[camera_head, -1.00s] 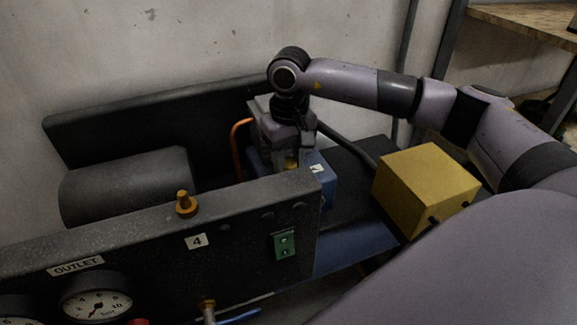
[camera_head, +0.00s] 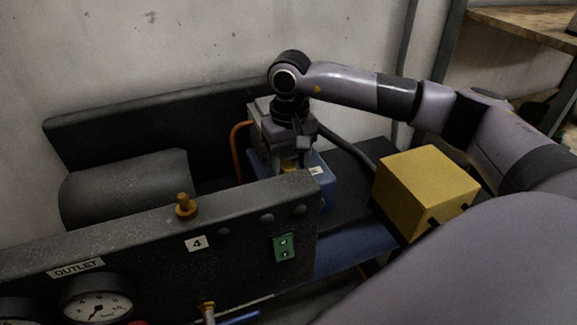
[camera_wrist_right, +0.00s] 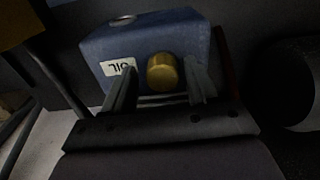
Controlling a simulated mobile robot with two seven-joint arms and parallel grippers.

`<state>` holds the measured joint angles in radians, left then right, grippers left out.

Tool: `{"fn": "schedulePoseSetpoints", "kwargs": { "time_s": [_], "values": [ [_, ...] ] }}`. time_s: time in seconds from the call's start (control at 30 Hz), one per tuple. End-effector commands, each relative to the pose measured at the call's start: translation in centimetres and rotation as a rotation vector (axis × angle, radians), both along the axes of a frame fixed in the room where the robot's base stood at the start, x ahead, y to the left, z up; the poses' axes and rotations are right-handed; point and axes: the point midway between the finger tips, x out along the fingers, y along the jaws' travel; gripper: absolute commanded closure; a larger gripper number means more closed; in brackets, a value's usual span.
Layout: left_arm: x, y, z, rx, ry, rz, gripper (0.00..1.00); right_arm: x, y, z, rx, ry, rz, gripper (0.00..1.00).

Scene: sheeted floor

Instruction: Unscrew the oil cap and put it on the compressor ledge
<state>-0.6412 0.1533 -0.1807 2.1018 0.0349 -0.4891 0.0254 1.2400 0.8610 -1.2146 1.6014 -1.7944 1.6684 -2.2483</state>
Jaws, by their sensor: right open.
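The oil cap (camera_wrist_right: 162,72) is a round brass-yellow knob on a blue housing (camera_wrist_right: 150,38) marked OIL. My right gripper (camera_wrist_right: 160,78) is open, with one finger on each side of the cap. A gap shows on the left; contact on the right is hard to tell. In the head view my right gripper (camera_head: 290,158) points down over the blue housing (camera_head: 322,185), and only a bit of yellow shows below it. Which surface is the ledge I cannot tell for certain; the black front panel (camera_head: 130,225) has a flat top edge. My left gripper is not in view.
A yellow box (camera_head: 425,190) stands right of the housing, under my right arm. A brass fitting (camera_head: 185,205) rises from the panel top. A copper pipe (camera_head: 237,150) and a dark cylinder (camera_head: 125,185) lie to the left. A wall closes off the back.

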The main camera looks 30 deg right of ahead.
Motion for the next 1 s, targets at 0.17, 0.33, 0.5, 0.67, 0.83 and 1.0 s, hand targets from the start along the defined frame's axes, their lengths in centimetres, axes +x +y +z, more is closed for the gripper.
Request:
{"fn": "schedulePoseSetpoints", "kwargs": {
  "time_s": [0.17,0.33,0.5,0.67,0.83,1.0],
  "values": [
    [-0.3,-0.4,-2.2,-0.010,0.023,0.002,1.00,0.0,0.0,-0.6,0.005,0.002,-0.207,0.42],
    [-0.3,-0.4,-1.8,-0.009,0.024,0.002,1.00,0.0,0.0,-0.6,0.008,0.005,-0.405,0.42],
    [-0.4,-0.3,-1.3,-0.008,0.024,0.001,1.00,0.0,0.0,-0.6,0.011,0.006,-0.602,0.42],
    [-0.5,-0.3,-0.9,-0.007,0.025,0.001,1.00,0.0,0.0,-0.5,0.015,0.009,-0.789,0.42],
    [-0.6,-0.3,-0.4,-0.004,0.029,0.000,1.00,0.0,0.0,-0.3,0.019,0.010,-0.988,0.42],
    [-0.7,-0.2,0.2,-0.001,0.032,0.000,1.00,0.0,0.0,-0.2,0.022,0.013,-1.187,0.42]
  ]
}}
